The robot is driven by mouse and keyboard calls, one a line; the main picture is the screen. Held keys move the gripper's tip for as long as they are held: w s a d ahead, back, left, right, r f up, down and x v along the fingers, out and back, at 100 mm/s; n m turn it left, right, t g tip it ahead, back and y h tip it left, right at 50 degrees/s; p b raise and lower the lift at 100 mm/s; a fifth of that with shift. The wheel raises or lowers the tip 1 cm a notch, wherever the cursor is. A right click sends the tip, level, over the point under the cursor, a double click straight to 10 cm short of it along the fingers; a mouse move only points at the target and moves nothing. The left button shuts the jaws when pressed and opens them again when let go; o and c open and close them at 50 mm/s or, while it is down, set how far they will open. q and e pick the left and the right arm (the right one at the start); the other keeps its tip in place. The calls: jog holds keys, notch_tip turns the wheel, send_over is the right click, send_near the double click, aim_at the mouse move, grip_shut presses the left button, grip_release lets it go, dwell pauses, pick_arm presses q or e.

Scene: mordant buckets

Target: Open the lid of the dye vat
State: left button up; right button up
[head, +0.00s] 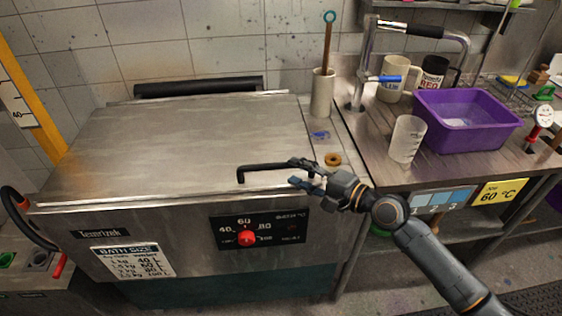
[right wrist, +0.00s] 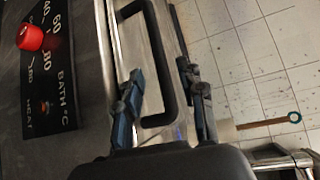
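The dye vat (head: 170,240) is a large steel box with its flat lid (head: 180,140) lying closed on top. A black bar handle (head: 262,167) runs along the lid's front edge; it also shows in the right wrist view (right wrist: 158,50). My right gripper (head: 298,172) is at the handle's right end. In the right wrist view its fingers (right wrist: 162,88) are apart, one on each side of the handle's near part. I cannot tell whether either finger touches it. My left gripper is not in view.
A red knob (head: 246,238) is on the vat's front panel. Right of the vat, a counter holds a measuring beaker (head: 407,138), a purple tub (head: 466,121) and mugs. A white holder (head: 322,94) with a wooden-handled tool stands behind the vat's right side. The lid top is clear.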

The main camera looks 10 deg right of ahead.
aim_at(285, 168)
jog(key=x, duration=0.5)
jog(key=shift+w+a, duration=0.2)
jog(key=shift+a, duration=0.1)
grip_shut()
